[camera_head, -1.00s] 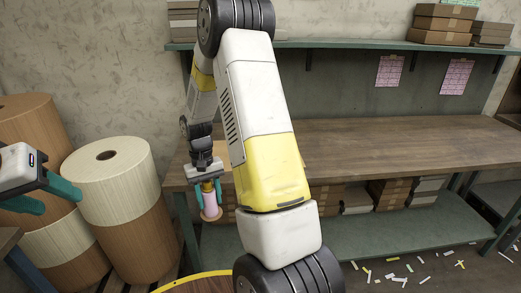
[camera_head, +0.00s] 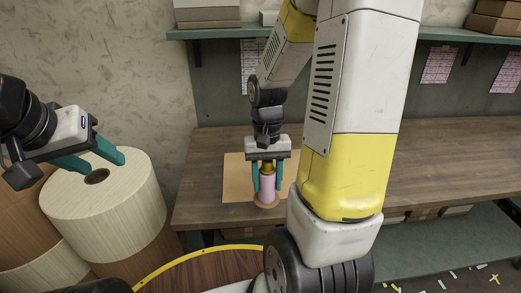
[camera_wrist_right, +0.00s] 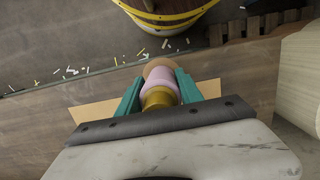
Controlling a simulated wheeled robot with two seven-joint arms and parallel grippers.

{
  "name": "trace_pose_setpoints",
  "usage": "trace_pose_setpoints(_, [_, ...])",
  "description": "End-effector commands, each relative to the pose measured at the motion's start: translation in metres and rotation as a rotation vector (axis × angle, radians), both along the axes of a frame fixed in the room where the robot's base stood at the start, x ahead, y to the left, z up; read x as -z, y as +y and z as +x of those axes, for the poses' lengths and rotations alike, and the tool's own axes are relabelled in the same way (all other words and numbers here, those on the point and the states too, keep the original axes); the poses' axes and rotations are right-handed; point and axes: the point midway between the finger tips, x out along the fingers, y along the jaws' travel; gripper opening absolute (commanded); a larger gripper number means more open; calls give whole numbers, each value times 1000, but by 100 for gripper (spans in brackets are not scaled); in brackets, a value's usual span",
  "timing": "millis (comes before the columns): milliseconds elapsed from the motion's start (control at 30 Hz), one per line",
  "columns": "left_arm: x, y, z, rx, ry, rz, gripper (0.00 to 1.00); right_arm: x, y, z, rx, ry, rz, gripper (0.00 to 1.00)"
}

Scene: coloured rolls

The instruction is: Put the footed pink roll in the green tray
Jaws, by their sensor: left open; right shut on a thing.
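The footed pink roll (camera_head: 266,187) has a gold top and a wider tan foot. My right gripper (camera_head: 267,180) is shut on it and holds it upright at the workbench's left part, in front of or over a tan sheet. In the right wrist view the roll (camera_wrist_right: 160,85) sits between the teal fingers (camera_wrist_right: 158,92), foot pointing away. I cannot tell whether the foot touches anything. My left gripper (camera_head: 108,160) is open and empty at the left, in front of the large cream rolls. I see no green tray in these frames.
The wooden workbench (camera_head: 445,155) is bare to the right. The tan sheet (camera_head: 236,180) lies on its left part. A large cream roll (camera_head: 100,210) stands left of the bench. A shelf (camera_head: 440,33) with boxes runs above. Paper scraps (camera_wrist_right: 70,70) litter the floor.

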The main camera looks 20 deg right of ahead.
Motion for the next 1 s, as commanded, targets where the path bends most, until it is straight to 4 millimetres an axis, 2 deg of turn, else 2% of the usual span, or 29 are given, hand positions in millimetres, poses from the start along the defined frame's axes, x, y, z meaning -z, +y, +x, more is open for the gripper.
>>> trace_pose_setpoints(67, [0, 0, 0, 0, 0, 0, 49, -1, -2, -3, 6, 0, 0, 0])
trace_pose_setpoints(167, [0, 0, 0, 0, 0, 0, 49, -1, -8, 3, 10, 0, 0, 0])
trace_pose_setpoints(700, [0, 0, 0, 0, 0, 0, 49, 12, -92, 95, 9, 0, 0, 0])
trace_pose_setpoints(1000, [0, 0, 0, 0, 0, 0, 49, 13, -107, 112, 7, 0, 0, 0])
